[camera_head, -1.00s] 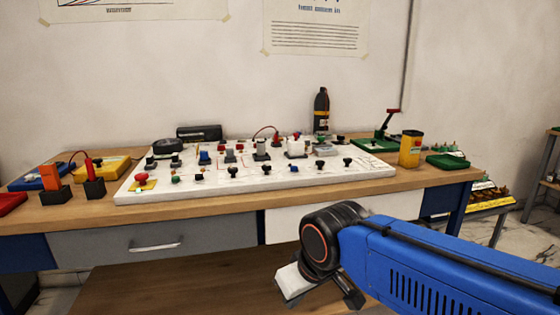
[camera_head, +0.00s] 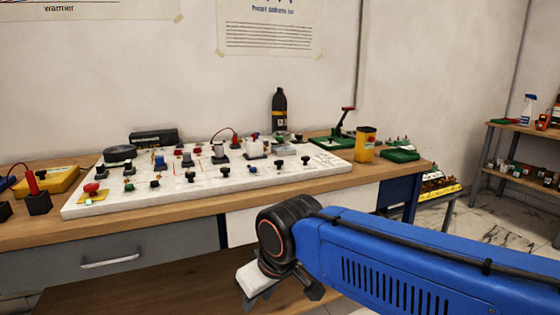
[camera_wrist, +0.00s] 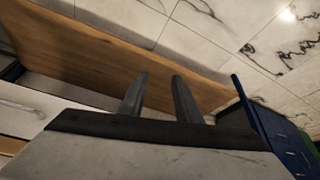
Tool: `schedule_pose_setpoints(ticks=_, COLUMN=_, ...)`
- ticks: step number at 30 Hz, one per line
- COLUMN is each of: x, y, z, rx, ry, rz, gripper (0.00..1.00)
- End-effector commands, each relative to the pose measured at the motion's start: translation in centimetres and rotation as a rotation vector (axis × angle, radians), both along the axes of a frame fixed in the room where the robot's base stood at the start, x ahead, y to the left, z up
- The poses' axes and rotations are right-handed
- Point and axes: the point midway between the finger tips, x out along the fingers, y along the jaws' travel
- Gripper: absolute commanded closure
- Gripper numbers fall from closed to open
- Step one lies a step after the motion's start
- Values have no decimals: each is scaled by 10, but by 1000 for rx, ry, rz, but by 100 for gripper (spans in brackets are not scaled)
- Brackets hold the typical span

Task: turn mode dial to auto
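The white control panel (camera_head: 205,202) lies on the workbench and bears several knobs, switches and buttons. Several black knobs stand along its front edge, one of them at the right (camera_head: 305,160). Which one is the mode dial is too small to tell, and no labels can be read. My gripper (camera_head: 283,292) hangs low in front of the bench, below the tabletop and well apart from the panel. In the wrist view its two dark fingers (camera_wrist: 158,95) stand apart with nothing between them. The panel is not seen in the wrist view.
The wooden workbench (camera_head: 150,229) has a grey drawer (camera_head: 110,260) in front. A black bottle (camera_head: 279,108), a yellow container (camera_head: 366,142) and a green base with a lever (camera_head: 333,142) stand at the back right. A shelf (camera_head: 520,158) stands farther right. Marble floor shows between.

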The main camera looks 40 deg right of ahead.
Motion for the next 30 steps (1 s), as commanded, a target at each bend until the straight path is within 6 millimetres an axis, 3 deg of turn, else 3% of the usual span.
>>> schedule_pose_setpoints(ticks=5, x=30, y=-12, z=41, rx=-6, ry=22, rz=11, gripper=55)
schedule_pose_setpoints(ticks=14, x=107, y=-60, z=141, rx=-7, ry=67, rz=85, gripper=55)
schedule_pose_setpoints(ticks=23, x=175, y=-136, z=225, rx=4, ry=84, rz=189, gripper=55)
schedule_pose_setpoints(ticks=30, x=215, y=-216, z=279, rx=10, ry=72, rz=288, gripper=55)
